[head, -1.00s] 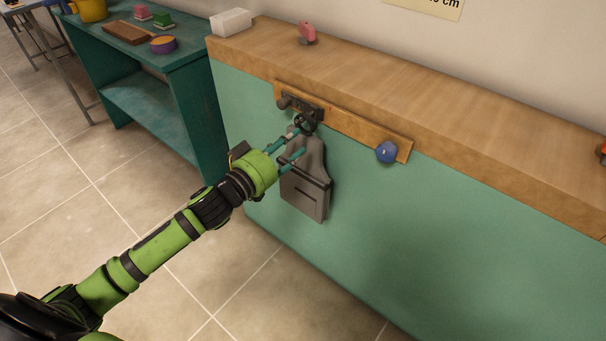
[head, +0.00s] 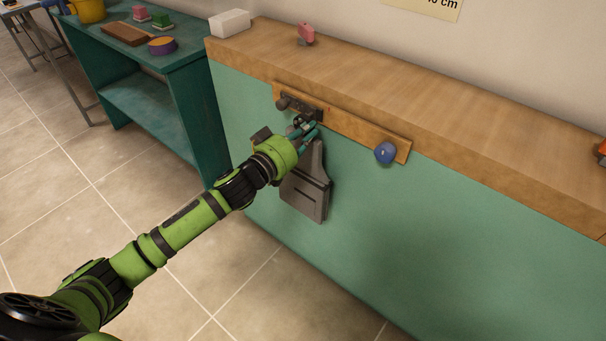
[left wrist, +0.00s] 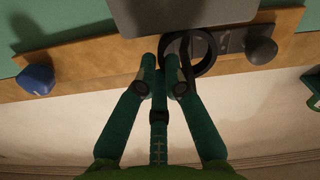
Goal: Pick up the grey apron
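The grey apron (head: 308,190) hangs flat against the green front of the counter, below a dark hook plate (head: 304,108). Its upper part is partly hidden by my left gripper (head: 306,132). In the left wrist view the apron's grey body (left wrist: 185,12) is at the top, with its dark neck loop (left wrist: 208,60) below. My left gripper's teal fingers (left wrist: 162,62) are closed together at the left side of the loop and appear to pinch it. My right gripper is not in view.
A wooden rail (head: 350,127) carries the hook plate and a blue knob (head: 385,152). The wooden counter top (head: 420,110) juts out above, holding a white block (head: 230,23) and a pink object (head: 306,34). A teal table (head: 185,60) stands left. The floor in front is clear.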

